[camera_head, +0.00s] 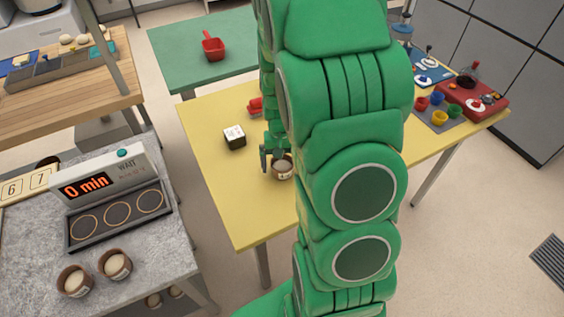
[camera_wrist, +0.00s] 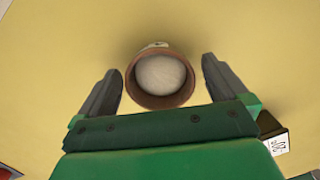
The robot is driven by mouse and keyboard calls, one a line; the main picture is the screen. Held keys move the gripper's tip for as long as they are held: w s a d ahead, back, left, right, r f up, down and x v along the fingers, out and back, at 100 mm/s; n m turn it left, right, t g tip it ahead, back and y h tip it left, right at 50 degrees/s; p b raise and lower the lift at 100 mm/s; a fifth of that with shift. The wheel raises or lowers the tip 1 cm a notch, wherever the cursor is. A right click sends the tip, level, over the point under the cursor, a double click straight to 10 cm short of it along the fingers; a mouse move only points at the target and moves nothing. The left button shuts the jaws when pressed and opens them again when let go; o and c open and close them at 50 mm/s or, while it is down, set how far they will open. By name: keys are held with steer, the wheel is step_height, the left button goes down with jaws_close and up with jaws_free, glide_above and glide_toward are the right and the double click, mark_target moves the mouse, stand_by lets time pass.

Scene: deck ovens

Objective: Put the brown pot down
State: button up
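The brown pot (camera_head: 282,172) holds a pale round filling and stands upright on the yellow table (camera_head: 215,170). It also shows in the wrist view (camera_wrist: 134,88), with a small light tag at its far rim. My gripper (camera_wrist: 161,72) is open around the pot, one finger on each side, with a narrow gap to the pot on both sides. In the head view my gripper (camera_head: 272,158) is low over the table, and my arm hides part of the table to its right.
A black and white cube (camera_head: 235,141) lies left of the pot, and a red object (camera_head: 255,106) lies behind. Two more brown pots (camera_head: 115,264) (camera_head: 73,281) stand on the grey counter by a timer showing "0 min" (camera_head: 85,186). Coloured cups (camera_head: 438,117) are at right.

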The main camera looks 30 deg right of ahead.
steer(key=shift+r, duration=0.1)
step_height(320, 180, up, 11)
steer(key=w, duration=0.2)
steer(key=s+a+r+n, duration=0.1)
steer(key=s+a+r, duration=0.3)
steer(key=s, duration=0.4)
steer(key=s+a+r+n, duration=0.2)
steer(key=s+a+r, duration=0.1)
steer(key=s, duration=0.6)
steer(key=s+a+r+n, duration=0.1)
steer(key=s+a+r, duration=0.3)
steer(key=s, duration=0.5)
steer(key=shift+s+a+r+h, duration=0.25)
steer(key=shift+a+r+h, duration=0.1)
steer(key=shift+a+h, duration=0.1)
steer(key=shift+w, duration=0.1)
